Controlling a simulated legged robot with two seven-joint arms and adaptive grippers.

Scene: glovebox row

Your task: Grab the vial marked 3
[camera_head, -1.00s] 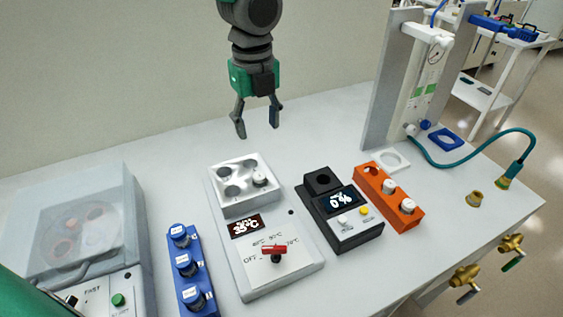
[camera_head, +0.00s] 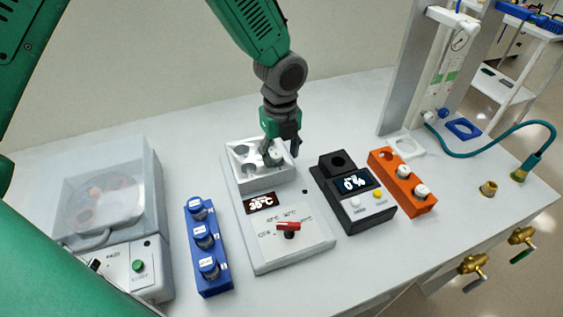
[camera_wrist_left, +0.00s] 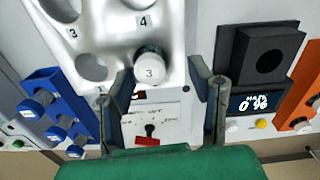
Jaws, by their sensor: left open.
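The vial marked 3 (camera_wrist_left: 150,68), with a white cap, sits upright in a well of the silver heater block (camera_wrist_left: 103,40). In the head view the block (camera_head: 262,181) is at the back of the white heater, and the vial is mostly hidden by my gripper. My left gripper (camera_head: 280,152) is over the block, pointing down. In the left wrist view its open fingers (camera_wrist_left: 160,72) lie on either side of the cap, with gaps visible and nothing held. My right gripper is not in view.
A blue rack (camera_head: 208,262) with several capped vials stands left of the heater. A black instrument (camera_head: 350,207) and an orange rack (camera_head: 386,168) with white-capped vials stand right. A clear-lidded centrifuge (camera_head: 110,190) is far left. The bench behind the block is clear.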

